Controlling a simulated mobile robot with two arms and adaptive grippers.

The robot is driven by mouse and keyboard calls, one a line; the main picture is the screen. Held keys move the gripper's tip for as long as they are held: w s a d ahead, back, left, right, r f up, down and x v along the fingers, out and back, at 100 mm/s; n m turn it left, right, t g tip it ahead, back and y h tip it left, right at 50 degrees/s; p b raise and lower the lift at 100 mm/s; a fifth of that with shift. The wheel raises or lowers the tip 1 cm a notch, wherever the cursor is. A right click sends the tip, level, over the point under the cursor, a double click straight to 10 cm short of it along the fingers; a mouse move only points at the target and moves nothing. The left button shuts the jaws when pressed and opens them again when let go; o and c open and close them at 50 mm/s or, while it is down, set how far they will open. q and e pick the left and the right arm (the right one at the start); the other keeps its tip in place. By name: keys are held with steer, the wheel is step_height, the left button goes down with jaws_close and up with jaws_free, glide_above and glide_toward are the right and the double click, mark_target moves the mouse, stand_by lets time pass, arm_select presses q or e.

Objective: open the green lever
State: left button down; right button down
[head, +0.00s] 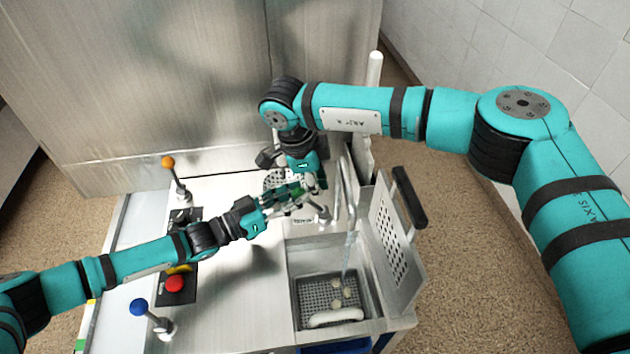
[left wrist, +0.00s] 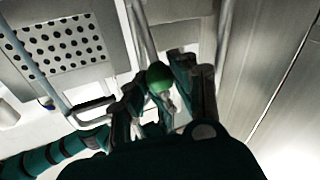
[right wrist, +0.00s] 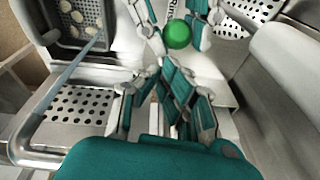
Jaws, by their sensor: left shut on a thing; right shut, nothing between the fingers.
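The green lever's round knob (left wrist: 158,78) sits between the fingers of my left gripper (left wrist: 163,90) in the left wrist view, with a metal stem below it. The right wrist view shows the green knob (right wrist: 177,34) with the left gripper's fingers on both sides. In the head view, my left gripper (head: 288,194) is shut on the lever, and the knob is mostly hidden by the fingers. My right gripper (right wrist: 163,62) is shut and empty, close beside the knob. In the head view the two grippers crowd together, so their contact is unclear.
A sink basin (head: 297,262) holds a perforated basket (head: 322,292) with several pale round pieces, under a thin water stream (head: 348,250). A perforated panel with a black handle (head: 410,197) stands right. Orange (head: 168,162) and blue (head: 139,307) levers and a red button (head: 174,284) lie left.

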arm_select(q)
steer(key=shift+s+f, duration=0.15)
steer(key=shift+f, duration=0.05)
arm_select(e)
steer(key=shift+s+a+f, duration=0.15)
steer(key=shift+a+f, duration=0.1)
steer(key=shift+a, duration=0.55)
arm_select(q)
steer(key=c, duration=1)
jaws_free()
steer(key=shift+d, duration=0.1)
steer(key=shift+r, duration=0.15)
